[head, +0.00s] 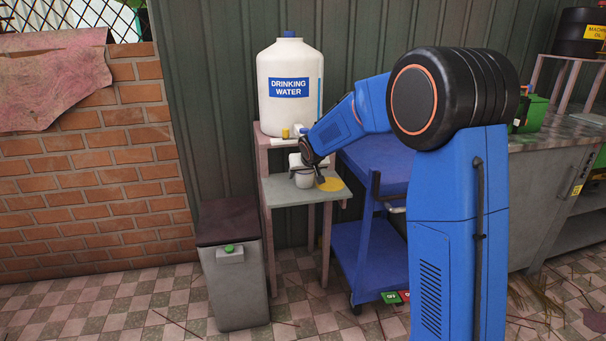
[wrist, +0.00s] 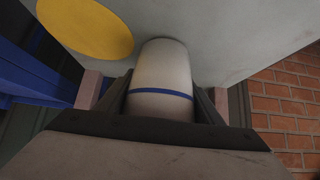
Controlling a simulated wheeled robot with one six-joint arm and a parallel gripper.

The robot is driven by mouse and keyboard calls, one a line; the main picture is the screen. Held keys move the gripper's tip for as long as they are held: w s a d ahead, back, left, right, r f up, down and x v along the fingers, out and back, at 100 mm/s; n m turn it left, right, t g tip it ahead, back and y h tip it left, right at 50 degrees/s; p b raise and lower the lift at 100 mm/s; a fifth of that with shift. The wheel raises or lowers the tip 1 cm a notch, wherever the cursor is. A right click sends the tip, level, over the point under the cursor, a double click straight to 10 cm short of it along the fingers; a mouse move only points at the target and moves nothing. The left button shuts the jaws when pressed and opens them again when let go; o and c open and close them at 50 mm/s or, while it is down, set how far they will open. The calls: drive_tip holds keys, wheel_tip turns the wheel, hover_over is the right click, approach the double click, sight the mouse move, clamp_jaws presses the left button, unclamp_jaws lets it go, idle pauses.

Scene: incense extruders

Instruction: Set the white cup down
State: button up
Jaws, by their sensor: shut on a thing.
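The white cup (wrist: 162,72) with a blue band is between the two dark fingers of my gripper (wrist: 163,108) in the wrist view. My gripper is shut on it. In the head view the cup (head: 303,181) shows just over the grey lower shelf (head: 285,197) of the water stand, beside my gripper (head: 313,176). It looks upright. I cannot tell whether its base touches the shelf. A flat yellow disc (head: 330,184) lies on the shelf to the right of the cup; it also shows in the wrist view (wrist: 86,27).
A large drinking water jug (head: 290,112) stands on the upper shelf, above and behind the cup. A blue cart (head: 372,168) is close on the right. A grey bin (head: 231,285) stands at the lower left. The shelf's front left part is bare.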

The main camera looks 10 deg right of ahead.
drive_tip(key=shift+f, duration=0.15)
drive_tip(key=o, duration=1.3)
drive_tip(key=shift+s+r, duration=0.1)
drive_tip(key=shift+r, duration=0.2)
drive_tip(key=s+d+r, duration=0.1)
drive_tip(key=s+r, duration=0.4)
drive_tip(key=s, duration=0.4)
drive_tip(key=s+d+r, duration=0.1)
drive_tip(key=s+r, duration=0.4)
drive_tip(key=s, duration=0.3)
drive_tip(key=s+d+f+g, duration=0.1)
drive_tip(key=s+f, duration=0.1)
drive_tip(key=s, duration=1.1)
drive_tip(key=s+d+f+g, duration=0.1)
drive_tip(key=s+f, duration=0.2)
drive_tip(key=s, duration=1.1)
drive_tip(key=s+d+f+g, duration=0.1)
drive_tip(key=s+f+g, duration=0.1)
drive_tip(key=s, duration=1.1)
drive_tip(key=shift+s+d+f, duration=0.25)
drive_tip(key=shift+d+f, duration=0.15)
drive_tip(key=shift+f, duration=0.25)
